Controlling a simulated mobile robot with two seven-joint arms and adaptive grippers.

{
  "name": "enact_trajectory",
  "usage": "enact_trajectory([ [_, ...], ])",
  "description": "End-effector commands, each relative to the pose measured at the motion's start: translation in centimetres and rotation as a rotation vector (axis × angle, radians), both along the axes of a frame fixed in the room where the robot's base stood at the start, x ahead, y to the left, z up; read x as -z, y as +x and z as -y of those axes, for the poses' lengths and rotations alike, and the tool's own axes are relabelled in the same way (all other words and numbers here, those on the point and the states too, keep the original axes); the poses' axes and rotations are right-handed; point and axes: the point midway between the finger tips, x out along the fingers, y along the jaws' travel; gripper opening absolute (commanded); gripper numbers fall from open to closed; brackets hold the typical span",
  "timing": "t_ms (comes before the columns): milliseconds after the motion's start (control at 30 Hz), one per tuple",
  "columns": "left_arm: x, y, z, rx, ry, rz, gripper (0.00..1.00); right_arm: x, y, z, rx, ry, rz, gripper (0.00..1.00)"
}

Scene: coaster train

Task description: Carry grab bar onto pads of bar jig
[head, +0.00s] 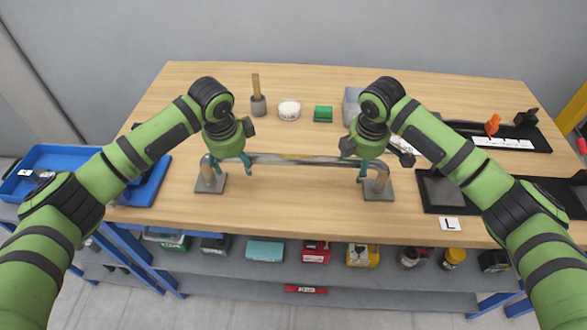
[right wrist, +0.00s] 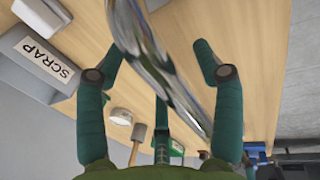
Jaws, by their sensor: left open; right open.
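The grab bar (head: 300,160) is a shiny metal tube with bent ends. It lies left to right across the middle of the bench, its ends at two wooden posts on grey square plates (head: 212,187). My left gripper (head: 233,163) is open at the bar's left part. My right gripper (head: 361,165) is open at its right part. In the right wrist view the bar (right wrist: 160,60) runs between the spread fingers (right wrist: 160,95); contact is unclear. A black base with a grey pad (head: 440,188) lies at the right by an L card, possibly part of the bar jig.
Behind the bar stand a mallet (head: 258,105), a white round tub (head: 289,110), a green block (head: 323,114) and a grey scrap bin (right wrist: 35,55). A black base with an orange clamp (head: 492,125) is at the back right. Blue trays (head: 145,185) are at the left.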

Motion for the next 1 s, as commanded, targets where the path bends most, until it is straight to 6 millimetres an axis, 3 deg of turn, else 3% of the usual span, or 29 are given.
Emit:
enact_trajectory([
  [100, 0.0, 0.0, 0.0, 0.000, 0.000, 0.000, 0.68, 0.0, 0.0, 0.0, 0.000, 0.000, 0.000, 0.68],
  [267, 0.0, 0.0, 0.0, 0.000, -0.001, 0.000, 0.04, 0.0, 0.0, 0.0, 0.000, 0.000, 0.000, 0.04],
  [300, 0.0, 0.0, 0.0, 0.000, -0.001, 0.000, 0.00, 0.0, 0.0, 0.0, 0.000, 0.000, 0.000, 0.00],
  [767, -0.7, 0.1, 0.1, 0.000, -0.003, 0.005, 0.00, -0.7, 0.1, 0.0, 0.001, 0.002, 0.004, 0.00],
  [1000, -2.5, 0.2, 0.1, 0.000, -0.003, 0.006, 0.00, -2.4, 0.1, 0.0, 0.001, 0.002, 0.005, 0.00],
])
